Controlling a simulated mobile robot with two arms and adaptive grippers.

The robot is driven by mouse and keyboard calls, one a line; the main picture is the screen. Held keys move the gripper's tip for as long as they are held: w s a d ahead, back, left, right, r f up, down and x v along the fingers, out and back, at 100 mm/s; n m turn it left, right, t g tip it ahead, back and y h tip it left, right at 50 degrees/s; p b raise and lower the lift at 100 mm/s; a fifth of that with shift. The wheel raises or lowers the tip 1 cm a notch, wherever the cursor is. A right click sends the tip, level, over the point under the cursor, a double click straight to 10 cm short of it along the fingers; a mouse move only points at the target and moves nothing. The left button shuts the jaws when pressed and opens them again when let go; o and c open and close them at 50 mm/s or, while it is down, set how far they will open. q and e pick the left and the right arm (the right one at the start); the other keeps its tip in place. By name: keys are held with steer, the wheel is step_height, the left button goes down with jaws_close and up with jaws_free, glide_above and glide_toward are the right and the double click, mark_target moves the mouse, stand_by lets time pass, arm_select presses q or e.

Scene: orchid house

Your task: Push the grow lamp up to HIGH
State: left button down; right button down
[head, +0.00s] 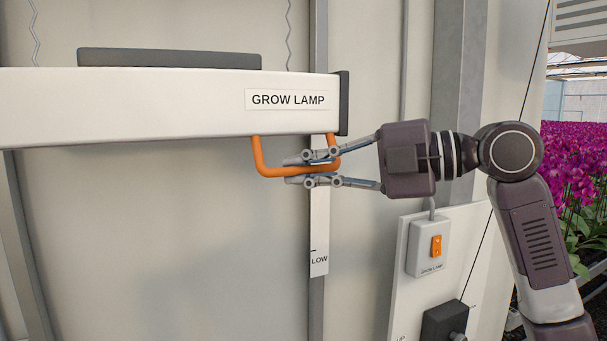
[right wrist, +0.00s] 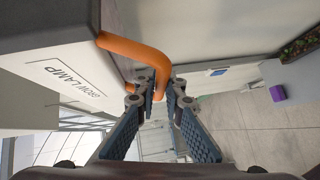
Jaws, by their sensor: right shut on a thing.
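The grow lamp (head: 180,105) is a long white housing with a dark end cap, labelled GROW LAMP, at the upper left of the head view. An orange U-shaped handle (head: 257,160) hangs under its right end. My right gripper (head: 308,170) is shut on the handle's lower bar, coming from the right. In the right wrist view the handle (right wrist: 135,48) runs between the fingers (right wrist: 162,90), beside the lamp housing (right wrist: 55,70). A white strip (head: 319,235) marked LOW near its bottom hangs below the handle; its upper part is hidden. My left gripper is not in view.
A white switch box (head: 428,248) with an orange rocker sits on a panel at the lower right. A dark box with a knob (head: 445,322) is below it. Magenta orchids (head: 575,165) stand at the far right. The wall below the lamp is clear.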

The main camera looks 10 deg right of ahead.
steer(key=shift+d+r, duration=0.1)
steer(key=shift+r, duration=0.35)
steer(key=c, duration=2)
jaws_free()
steer(key=shift+f, duration=0.15)
steer(key=shift+d, duration=0.1)
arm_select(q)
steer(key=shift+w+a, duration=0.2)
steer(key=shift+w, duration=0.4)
arm_select(e)
steer(key=v, duration=1.1)
steer(key=shift+s+d, duration=0.2)
steer(key=shift+d, duration=0.1)
